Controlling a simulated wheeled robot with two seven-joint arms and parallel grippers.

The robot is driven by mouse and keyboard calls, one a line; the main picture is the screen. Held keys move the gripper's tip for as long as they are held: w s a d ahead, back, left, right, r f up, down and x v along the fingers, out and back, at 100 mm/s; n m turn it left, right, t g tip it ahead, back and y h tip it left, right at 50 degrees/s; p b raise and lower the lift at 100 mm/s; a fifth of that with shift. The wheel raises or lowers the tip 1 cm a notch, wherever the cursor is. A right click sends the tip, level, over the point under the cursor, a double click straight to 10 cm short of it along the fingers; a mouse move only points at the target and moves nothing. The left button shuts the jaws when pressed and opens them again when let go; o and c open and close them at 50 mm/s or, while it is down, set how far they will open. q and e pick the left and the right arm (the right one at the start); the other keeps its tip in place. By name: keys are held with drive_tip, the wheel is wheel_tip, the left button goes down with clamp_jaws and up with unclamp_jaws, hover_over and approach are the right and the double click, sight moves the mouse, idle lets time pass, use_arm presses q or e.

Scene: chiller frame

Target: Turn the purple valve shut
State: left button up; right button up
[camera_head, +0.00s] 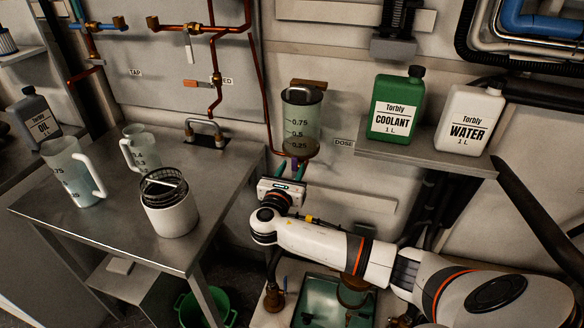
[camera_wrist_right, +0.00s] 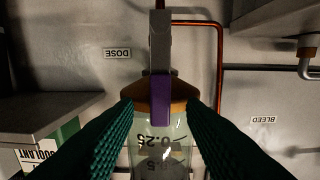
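The purple valve (camera_head: 294,161) sits under the clear dosing vessel (camera_head: 301,118) on the back wall, mostly hidden by my gripper in the head view. In the wrist view its purple handle (camera_wrist_right: 160,98) stands upright in the picture, in line with the grey part (camera_wrist_right: 160,40) above it. My right gripper (camera_head: 292,170) is just below the vessel. Its two green fingers (camera_wrist_right: 159,108) are apart, one on each side of the handle, with visible gaps; neither appears to touch it. My left gripper is not in view.
A shelf (camera_head: 430,157) with a green coolant jug (camera_head: 396,108) and white water jug (camera_head: 468,120) is close on the right. A steel table (camera_head: 120,215) with jugs and a white pot (camera_head: 171,215) stands left. A copper pipe (camera_wrist_right: 218,60) runs beside the valve.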

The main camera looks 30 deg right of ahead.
drive_tip(key=shift+w+d, duration=0.4)
clamp_jaws()
